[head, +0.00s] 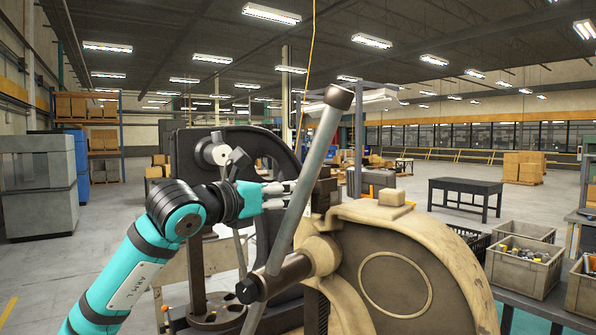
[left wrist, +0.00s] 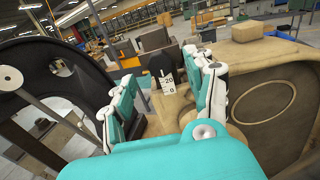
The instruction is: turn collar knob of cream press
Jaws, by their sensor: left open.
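The cream press (head: 410,260) fills the lower right of the head view; its body also shows at the right of the left wrist view (left wrist: 265,85). Its long grey lever (head: 302,190) passes through a dark collar (head: 288,274) at the hub, and a dark round knob (head: 248,291) sticks out from the collar. My left gripper (head: 285,195) is behind the lever in the head view, above and beyond the knob. In the left wrist view its white-tipped fingers (left wrist: 163,95) are open, with a black-topped ram with a white scale (left wrist: 167,78) between and beyond them. My right gripper is not in view.
A black press (head: 235,145) stands behind my left arm, with a slanted rod. Grey bins of parts (head: 525,265) sit on a bench at the right. A dark table (head: 465,197) stands on open floor farther back.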

